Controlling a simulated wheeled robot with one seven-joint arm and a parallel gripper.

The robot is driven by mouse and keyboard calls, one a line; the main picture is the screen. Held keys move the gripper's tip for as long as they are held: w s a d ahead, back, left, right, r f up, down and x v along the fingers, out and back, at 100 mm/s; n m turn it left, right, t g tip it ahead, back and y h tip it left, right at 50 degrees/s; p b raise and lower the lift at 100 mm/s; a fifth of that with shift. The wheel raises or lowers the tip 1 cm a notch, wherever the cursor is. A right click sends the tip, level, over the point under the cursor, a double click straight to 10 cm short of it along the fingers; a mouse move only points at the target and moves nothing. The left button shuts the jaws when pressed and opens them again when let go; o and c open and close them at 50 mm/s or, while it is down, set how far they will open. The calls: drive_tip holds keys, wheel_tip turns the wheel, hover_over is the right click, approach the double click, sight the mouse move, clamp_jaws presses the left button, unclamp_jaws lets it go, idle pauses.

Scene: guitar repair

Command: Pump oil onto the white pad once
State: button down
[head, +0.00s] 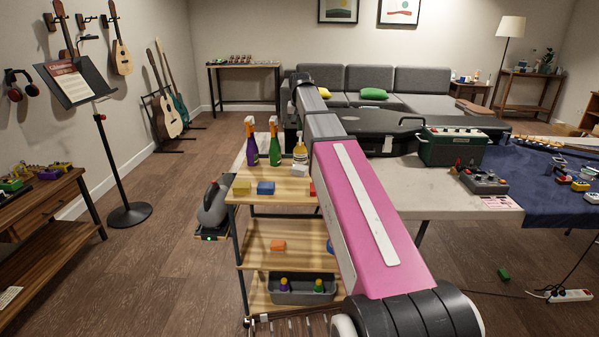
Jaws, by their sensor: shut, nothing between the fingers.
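A bottle of yellow liquid with a pale top (300,152), which looks like the oil pump, stands upright at the right of the wooden cart's top shelf (240,173). A purple spray bottle (251,146) and a green spray bottle (275,150) stand to its left. My pink and grey arm reaches up from the lower right, passing just right of the yellow bottle and covering the cart's right side. I cannot make out my gripper at the arm's far end. I cannot pick out the white pad for certain; the arm may hide it.
Yellow (241,188) and blue (265,188) blocks lie at the shelf's front edge. A grey rounded object (215,204) is left of the cart. The worktable (440,197) holds a green amplifier (452,146).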

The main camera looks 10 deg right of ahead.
drive_tip(key=shift+f, duration=0.95)
drive_tip(key=shift+r, duration=1.7)
drive_tip(key=shift+r, duration=0.1)
drive_tip(key=shift+r, duration=2.95)
